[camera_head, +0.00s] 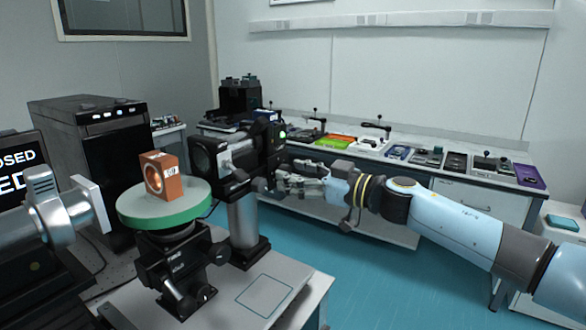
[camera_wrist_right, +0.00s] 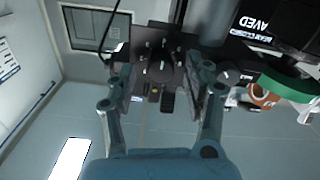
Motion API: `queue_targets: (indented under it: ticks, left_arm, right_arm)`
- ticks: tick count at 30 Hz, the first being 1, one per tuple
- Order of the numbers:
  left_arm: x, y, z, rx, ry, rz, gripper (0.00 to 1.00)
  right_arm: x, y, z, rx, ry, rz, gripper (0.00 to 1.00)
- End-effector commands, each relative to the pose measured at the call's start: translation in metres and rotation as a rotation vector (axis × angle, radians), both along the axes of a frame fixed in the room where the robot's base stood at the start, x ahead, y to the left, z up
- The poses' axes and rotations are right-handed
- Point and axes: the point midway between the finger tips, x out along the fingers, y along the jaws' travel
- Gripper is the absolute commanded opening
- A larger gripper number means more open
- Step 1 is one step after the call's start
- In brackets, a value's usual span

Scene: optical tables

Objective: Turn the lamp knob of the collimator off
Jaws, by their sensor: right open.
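The collimator (camera_head: 237,152) is a black boxy instrument with a large lens, on a grey post at the centre of the head view. A green light glows on its far end. In the right wrist view its black housing (camera_wrist_right: 150,42) faces me, with a round dark knob (camera_wrist_right: 160,71) bearing a pale pointer mark. My right gripper (camera_head: 268,185) is beside the collimator's right end. In the right wrist view its fingers (camera_wrist_right: 160,76) are open and spread on either side of the knob; contact cannot be told. My left gripper is not in view.
An orange block (camera_head: 173,187) with a round opening stands on a green round stage (camera_head: 140,208) left of the collimator. A silver cylinder with a white plate (camera_head: 92,203) is at far left. A long bench (camera_head: 452,184) with trays and tools lies behind my right arm.

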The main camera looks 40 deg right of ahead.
Motion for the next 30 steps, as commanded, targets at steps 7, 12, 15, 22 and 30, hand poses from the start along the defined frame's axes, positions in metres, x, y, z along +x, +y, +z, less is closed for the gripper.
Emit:
queue_targets:
  ticks: [7,12,15,22,30]
  left_arm:
    - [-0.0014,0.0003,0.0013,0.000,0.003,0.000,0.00]
    - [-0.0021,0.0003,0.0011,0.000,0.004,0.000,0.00]
    - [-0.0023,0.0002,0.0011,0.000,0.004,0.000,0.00]
    - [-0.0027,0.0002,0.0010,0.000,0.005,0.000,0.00]
    - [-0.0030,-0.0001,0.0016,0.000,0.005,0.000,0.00]
  right_arm:
    - [0.0074,0.0038,-0.0006,-0.001,0.001,0.002,0.51]
    - [0.0071,0.0036,-0.0008,-0.001,0.001,0.002,0.49]
    - [0.0071,0.0035,-0.0007,-0.001,0.001,0.002,0.36]
    - [0.0069,0.0036,-0.0007,-0.001,0.001,0.002,0.06]
    - [0.0067,0.0036,-0.0007,-0.012,-0.003,0.002,0.00]
